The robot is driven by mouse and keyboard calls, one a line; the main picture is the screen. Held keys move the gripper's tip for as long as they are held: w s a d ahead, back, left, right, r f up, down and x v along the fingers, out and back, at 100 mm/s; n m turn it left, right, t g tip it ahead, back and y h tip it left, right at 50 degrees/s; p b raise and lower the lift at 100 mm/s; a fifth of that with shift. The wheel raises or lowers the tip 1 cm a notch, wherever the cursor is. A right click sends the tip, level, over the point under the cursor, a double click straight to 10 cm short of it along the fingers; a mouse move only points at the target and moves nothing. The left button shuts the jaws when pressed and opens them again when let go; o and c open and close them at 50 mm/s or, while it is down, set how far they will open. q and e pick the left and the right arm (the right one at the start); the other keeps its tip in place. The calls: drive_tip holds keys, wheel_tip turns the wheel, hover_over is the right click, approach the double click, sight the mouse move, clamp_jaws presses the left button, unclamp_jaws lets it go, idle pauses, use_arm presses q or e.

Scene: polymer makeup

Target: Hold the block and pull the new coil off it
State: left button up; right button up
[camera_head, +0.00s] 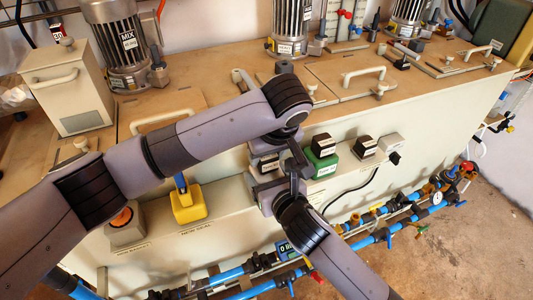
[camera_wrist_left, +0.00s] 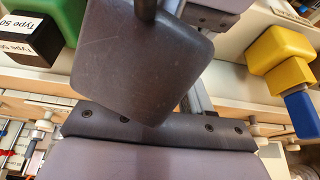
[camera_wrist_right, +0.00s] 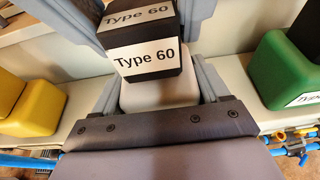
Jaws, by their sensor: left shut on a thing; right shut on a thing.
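The Type 60 coil (camera_wrist_right: 145,50) is black with white labels and sits on a whitish block (camera_wrist_right: 160,90) in the right wrist view. My right gripper (camera_wrist_right: 160,97) is shut on the block, with a grey finger on each side. My left gripper (camera_head: 272,160) comes down from above in the head view and is shut on the coil. Its fingers show at the top of the right wrist view. In the left wrist view a dark square part hides its grip. The arms cover most of the coil and block in the head view. I cannot tell whether any gap separates coil and block.
A green block (camera_head: 320,162) with a black Type 50 coil (camera_wrist_left: 35,35) stands close on the right. A yellow piece (camera_head: 188,205) with a blue part stands left. Further right is another black coil (camera_head: 364,146). Blue pipes (camera_head: 250,290) run below the ledge.

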use_arm(q)
drive_tip(key=shift+r, duration=0.15)
drive_tip(key=shift+r, duration=2.65)
use_arm(e)
drive_tip(key=o, duration=1.1)
drive_tip(key=v, duration=1.2)
drive_tip(key=shift+a, duration=0.1)
use_arm(q)
drive_tip(key=shift+s, duration=0.1)
use_arm(e)
drive_tip(key=shift+s, duration=0.2)
